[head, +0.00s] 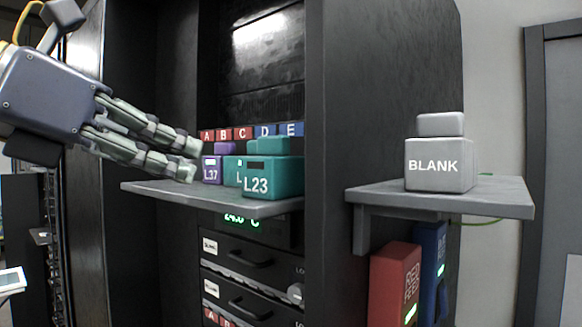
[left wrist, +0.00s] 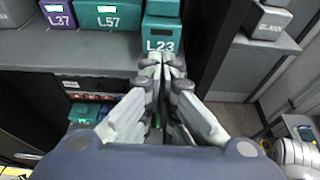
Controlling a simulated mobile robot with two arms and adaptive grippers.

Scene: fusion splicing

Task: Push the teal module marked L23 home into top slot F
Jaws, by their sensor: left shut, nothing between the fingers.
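The teal module L23 (head: 272,179) sits at the right end of the shelf row, and its display is dark. In the left wrist view, L23 (left wrist: 162,33) stands further out toward me than its teal neighbour L57 (left wrist: 107,17). My left gripper (head: 195,158) comes in from the left with its fingers together and empty. In the left wrist view its fingertips (left wrist: 162,66) are directly in front of L23's labelled face. I cannot tell whether they touch it. The label and opening of slot F are hidden.
The purple module L37 (head: 212,168) and L57 have lit green displays. The grey shelf (head: 215,197) juts out below them. A BLANK module (head: 438,165) stands on a side shelf (head: 500,203) at the right. Red (head: 394,285) and blue (head: 432,270) units are below it.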

